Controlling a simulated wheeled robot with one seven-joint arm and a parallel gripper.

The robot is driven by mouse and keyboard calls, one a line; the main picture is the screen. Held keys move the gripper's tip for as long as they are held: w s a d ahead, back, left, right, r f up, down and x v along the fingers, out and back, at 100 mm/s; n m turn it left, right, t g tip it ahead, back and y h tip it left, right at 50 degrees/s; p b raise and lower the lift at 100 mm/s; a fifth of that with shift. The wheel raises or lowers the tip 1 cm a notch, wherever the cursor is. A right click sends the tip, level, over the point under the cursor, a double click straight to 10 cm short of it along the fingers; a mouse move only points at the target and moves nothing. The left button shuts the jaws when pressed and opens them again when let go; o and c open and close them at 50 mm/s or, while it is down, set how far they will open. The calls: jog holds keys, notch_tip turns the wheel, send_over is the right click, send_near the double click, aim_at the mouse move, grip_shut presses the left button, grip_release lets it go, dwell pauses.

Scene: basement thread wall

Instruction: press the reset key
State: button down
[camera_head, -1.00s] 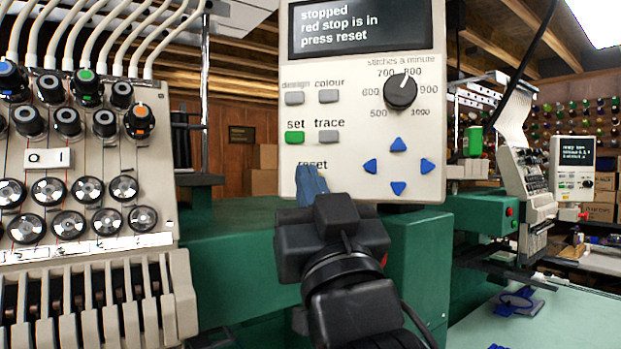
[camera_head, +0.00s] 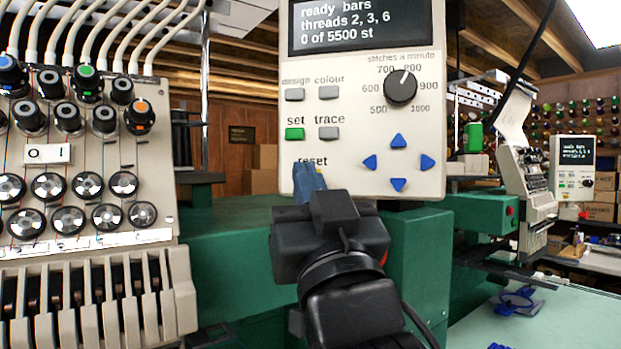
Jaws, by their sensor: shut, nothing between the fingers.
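The control panel (camera_head: 350,150) is a cream box on the green machine, with a dark screen (camera_head: 360,22) at its top. The screen reads "ready bars", "threads 2, 3, 6", "0 of 5500 st". The word "reset" (camera_head: 311,161) is printed low on the panel's left. The reset key below it is hidden behind my gripper. My gripper (camera_head: 303,183) is shut and empty, with its blue fingertips in front of the panel just under that word. I cannot tell whether the tips touch the key.
The panel also holds a green set key (camera_head: 295,133), a grey trace key (camera_head: 329,133), a black speed dial (camera_head: 400,87) and blue arrow keys (camera_head: 398,141). The thread head (camera_head: 85,170) stands at left. A second machine (camera_head: 530,185) stands at right.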

jog(key=shift+s, duration=0.25)
jog(key=shift+s+a+b, duration=0.25)
jog(key=shift+s+b, duration=0.05)
jog(key=shift+s, duration=0.5)
jog(key=shift+s+a+b, duration=0.2)
jog(key=shift+s+b, duration=0.05)
jog(key=shift+s, duration=0.5)
jog(key=shift+s+a+b, duration=0.25)
jog(key=shift+s+b, duration=0.05)
jog(key=shift+s, duration=0.5)
